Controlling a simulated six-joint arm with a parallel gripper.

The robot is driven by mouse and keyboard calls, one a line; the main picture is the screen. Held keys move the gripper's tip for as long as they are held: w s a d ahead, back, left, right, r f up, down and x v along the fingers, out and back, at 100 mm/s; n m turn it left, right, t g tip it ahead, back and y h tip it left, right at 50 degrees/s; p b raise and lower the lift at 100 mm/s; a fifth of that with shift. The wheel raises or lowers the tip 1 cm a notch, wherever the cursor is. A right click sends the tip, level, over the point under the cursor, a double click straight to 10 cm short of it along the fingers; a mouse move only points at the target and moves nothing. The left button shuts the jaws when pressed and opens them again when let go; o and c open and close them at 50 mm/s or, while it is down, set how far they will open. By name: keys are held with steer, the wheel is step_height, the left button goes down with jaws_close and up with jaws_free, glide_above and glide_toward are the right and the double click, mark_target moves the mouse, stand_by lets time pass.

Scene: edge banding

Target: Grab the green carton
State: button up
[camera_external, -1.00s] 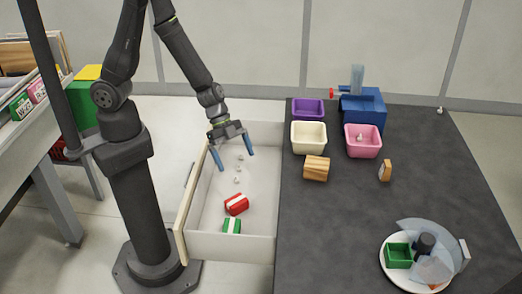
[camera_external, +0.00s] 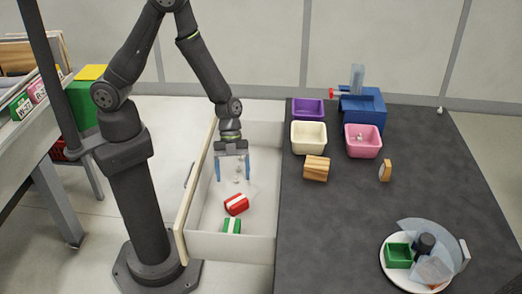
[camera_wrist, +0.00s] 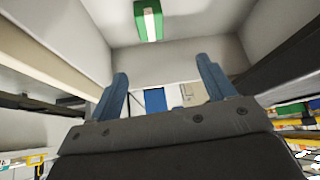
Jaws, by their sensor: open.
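The green carton (camera_external: 232,227), with a white stripe, lies in the open drawer (camera_external: 205,240) near its front wall. It also shows at the top of the wrist view (camera_wrist: 148,22), beyond the fingertips. A red carton (camera_external: 236,205) with a white stripe lies just behind it, tilted. My gripper (camera_external: 234,178) is open and empty, fingers pointing down, over the drawer's back half and apart from both cartons. Its two blue fingers also show in the wrist view (camera_wrist: 163,77), with nothing between them.
Small white pieces (camera_external: 237,181) lie in the drawer below my gripper. The drawer walls close in on the sides. On the dark table (camera_external: 340,230) at right stand a cream bin (camera_external: 309,138), a pink bin (camera_external: 363,143), a wooden block (camera_external: 316,168) and a plate with a green box.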

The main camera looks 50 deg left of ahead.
steer(key=f+m+g, duration=0.1)
steer(key=f+m, duration=0.1)
glide_toward(231, 225)
steer(key=shift+y, duration=0.4)
steer(key=x, duration=0.5)
steer(key=shift+s+d+r, duration=0.15)
steer(key=shift+s, duration=0.05)
steer(key=shift+w+d+x, duration=0.1)
steer(key=shift+w+x, duration=0.05)
steer(key=shift+x, duration=1.25)
steer(key=shift+w+d+x, duration=0.15)
steer(key=shift+x, duration=1.3)
steer(key=c, duration=1.1)
steer(key=shift+o, duration=0.2)
steer(key=shift+r, duration=0.1)
